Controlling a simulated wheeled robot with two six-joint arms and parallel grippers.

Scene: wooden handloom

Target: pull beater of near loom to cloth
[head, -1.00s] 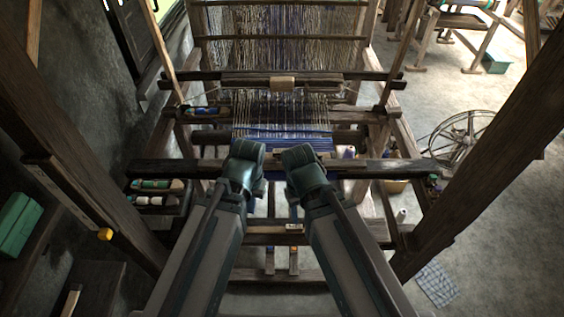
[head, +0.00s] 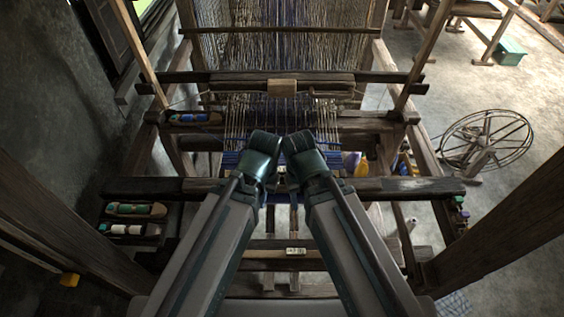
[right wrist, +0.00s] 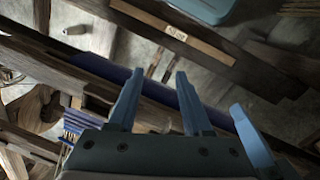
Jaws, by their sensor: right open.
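The near loom's beater (head: 240,84) is a dark horizontal beam with a pale wooden block at its middle, in the upper part of the head view. It stands beyond both grippers, apart from them. The blue cloth (head: 231,159) lies between the beater and the front beam, mostly hidden behind my grippers. My left gripper (head: 264,142) and right gripper (head: 300,146) are side by side over the cloth; their fingers are hidden in the head view. In the right wrist view my right gripper (right wrist: 160,73) is open, with nothing between its fingers. Another blue finger shows beside it.
The front beam (head: 150,188) crosses under my arms. Shuttles (head: 136,209) lie on a shelf at left, and another shuttle (head: 194,118) lies near the left post. A spinning wheel (head: 486,140) stands on open floor at right. Slanting posts flank the loom.

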